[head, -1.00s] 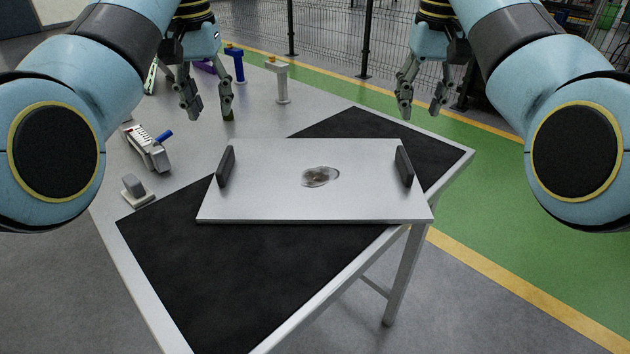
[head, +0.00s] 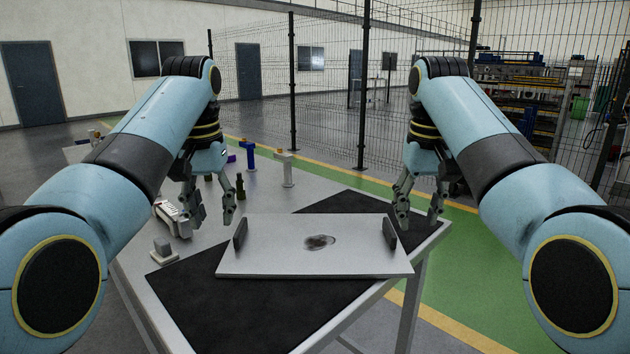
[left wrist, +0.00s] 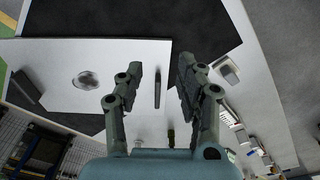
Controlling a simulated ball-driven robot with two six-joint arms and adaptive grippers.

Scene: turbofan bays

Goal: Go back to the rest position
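My left gripper (head: 213,216) is open and empty above the table, to the left of a grey metal panel. My right gripper (head: 419,218) is open and empty, beyond the panel's right end. The panel (head: 285,258) lies on the black mat, with an upright dark handle at each end and a dark smudged patch (head: 319,242) near its middle. In the left wrist view the left gripper's fingers (left wrist: 152,85) are spread apart, with the panel (left wrist: 60,60) to their left. Nothing is between the fingers.
The table (head: 150,290) carries a black mat (head: 215,310). On its left are a white device (head: 170,216), a small grey block (head: 163,249) and a dark green bottle (head: 240,186). Blue (head: 249,155) and white (head: 287,169) stands are farther back. A mesh fence (head: 330,100) rises behind.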

